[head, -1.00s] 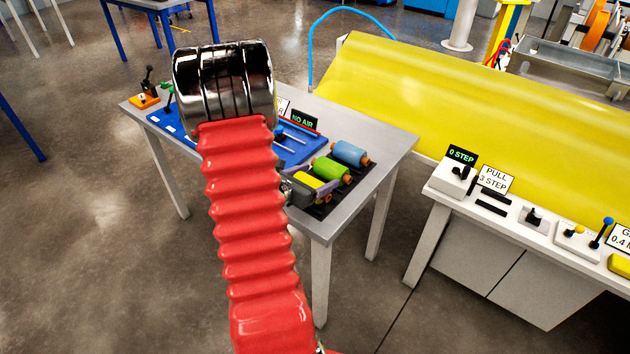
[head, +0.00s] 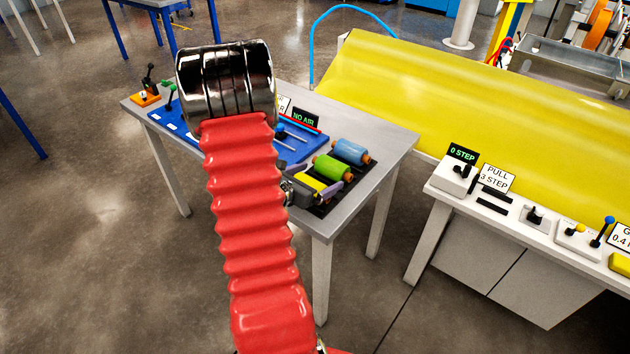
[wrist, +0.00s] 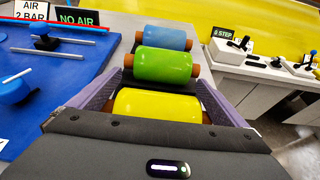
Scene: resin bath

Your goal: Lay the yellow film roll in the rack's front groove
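The yellow film roll (wrist: 157,104) lies crosswise between the two purple fingers of my gripper (wrist: 158,100). In the wrist view the fingers sit against its orange core ends, and my gripper looks shut on it. In the head view the yellow roll (head: 311,185) is at the front of the black rack (head: 321,209), in line with the other rolls. My gripper's dark body hides its near side. The front groove is hidden beneath it, so I cannot tell whether the roll touches it.
A green roll (head: 331,168) and a blue roll (head: 351,152) lie behind on the rack. A blue board (head: 292,145) with tools and a "NO AIR" sign (head: 303,121) are left on the grey table (head: 391,147). A white control bench (head: 497,207) stands to the right.

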